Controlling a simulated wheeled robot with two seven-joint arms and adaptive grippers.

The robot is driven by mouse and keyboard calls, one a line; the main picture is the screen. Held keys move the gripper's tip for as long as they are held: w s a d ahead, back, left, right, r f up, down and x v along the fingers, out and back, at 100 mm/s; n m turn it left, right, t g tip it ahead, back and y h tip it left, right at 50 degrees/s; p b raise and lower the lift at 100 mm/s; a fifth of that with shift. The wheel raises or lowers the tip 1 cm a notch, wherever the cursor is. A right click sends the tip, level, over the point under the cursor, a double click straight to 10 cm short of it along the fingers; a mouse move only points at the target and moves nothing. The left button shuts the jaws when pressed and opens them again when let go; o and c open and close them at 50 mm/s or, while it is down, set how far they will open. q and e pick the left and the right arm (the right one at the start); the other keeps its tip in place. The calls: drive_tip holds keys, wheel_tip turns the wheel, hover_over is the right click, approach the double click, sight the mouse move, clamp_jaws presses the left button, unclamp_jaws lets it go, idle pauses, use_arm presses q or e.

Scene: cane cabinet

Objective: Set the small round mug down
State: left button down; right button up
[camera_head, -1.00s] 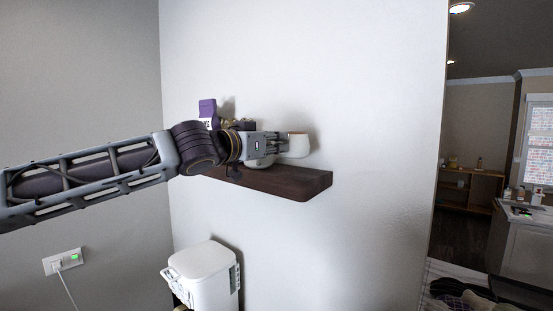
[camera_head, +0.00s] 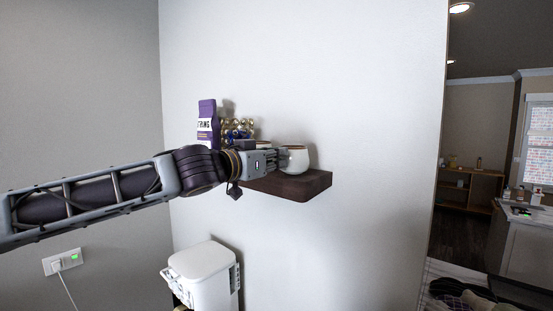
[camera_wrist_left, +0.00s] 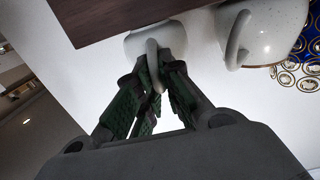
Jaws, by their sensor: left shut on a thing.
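The small round mug (camera_head: 296,160) is pale with a brown rim. It is upright at the right end of the dark wooden shelf (camera_head: 302,186). My left gripper (camera_head: 281,159) comes in from the left and is shut on the mug's handle. In the left wrist view the fingers (camera_wrist_left: 155,72) pinch the handle of the mug (camera_wrist_left: 135,46) close to the shelf's edge (camera_wrist_left: 105,18). I cannot tell whether the mug's base touches the shelf. My right gripper is not in view.
A speckled mug (camera_wrist_left: 268,28) stands beside the held one in the wrist view. A purple box (camera_head: 207,122) and a blue and gold patterned object (camera_head: 236,129) stand on the shelf's left part. A white bin (camera_head: 204,272) is below. The shelf's right tip is clear.

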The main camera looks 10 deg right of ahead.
use_arm(q)
drive_tip(key=shift+f, duration=0.1)
idle(0.3)
drive_tip(key=c, duration=1.6)
unclamp_jaws()
drive_tip(key=shift+o, duration=0.2)
drive_tip(key=b+v, duration=0.2)
drive_tip(key=v, duration=1)
